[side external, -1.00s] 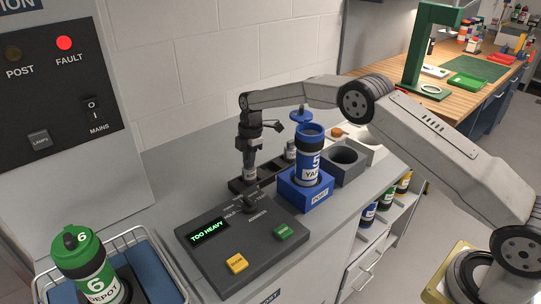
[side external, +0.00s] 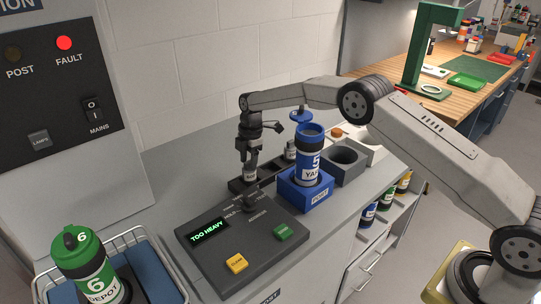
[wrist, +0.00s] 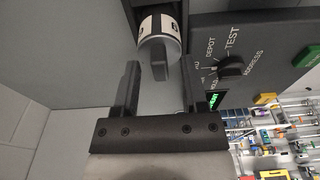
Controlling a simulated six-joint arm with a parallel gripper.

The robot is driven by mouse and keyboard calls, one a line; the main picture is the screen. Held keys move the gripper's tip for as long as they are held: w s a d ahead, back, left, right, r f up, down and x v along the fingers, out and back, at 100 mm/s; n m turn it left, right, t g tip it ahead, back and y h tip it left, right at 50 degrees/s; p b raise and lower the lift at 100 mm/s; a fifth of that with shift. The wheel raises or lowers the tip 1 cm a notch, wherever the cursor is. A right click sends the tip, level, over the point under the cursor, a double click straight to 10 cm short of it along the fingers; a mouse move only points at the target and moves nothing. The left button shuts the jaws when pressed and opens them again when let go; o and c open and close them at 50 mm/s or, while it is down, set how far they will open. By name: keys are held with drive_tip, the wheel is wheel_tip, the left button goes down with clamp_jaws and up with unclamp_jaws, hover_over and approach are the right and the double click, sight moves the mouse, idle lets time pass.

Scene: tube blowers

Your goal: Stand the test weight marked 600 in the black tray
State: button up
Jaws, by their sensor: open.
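A small test weight (side external: 250,176) with a pale label and dark band stands at the near-left end of the black tray (side external: 235,188). It looks upright; its mark is too small to read in the side view. In the wrist view the weight (wrist: 158,40) shows its pale top and dark knob, with only part of its mark visible. My gripper (side external: 251,164) is just above it. In the wrist view my gripper (wrist: 160,68) is open, its fingers apart on either side of the knob, with gaps visible. A second weight (side external: 290,150) stands at the tray's far end.
A blue holder (side external: 305,195) with a blue canister (side external: 310,160) stands right of the tray. A grey holder (side external: 348,165) is beyond it. The dark console (side external: 240,240) reading "TOO HEAVY" lies in front. A green canister (side external: 83,262) stands lower left.

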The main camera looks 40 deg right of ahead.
wheel_tip(320, 180, up, 12)
drive_tip(key=d, duration=0.1)
drive_tip(key=shift+d, duration=0.25)
idle(0.4)
idle(0.5)
drive_tip(key=s+d+f+m+t, duration=0.1)
drive_tip(key=s+f+m, duration=0.1)
drive_tip(key=s+m, duration=0.7)
drive_tip(key=s+d+f+m+t+h, duration=0.1)
drive_tip(key=s+m, duration=0.8)
drive_tip(key=s, duration=1.6)
drive_tip(key=shift+s+f+t, duration=0.2)
drive_tip(key=shift+f+t, duration=0.1)
drive_tip(key=shift+f, duration=0.35)
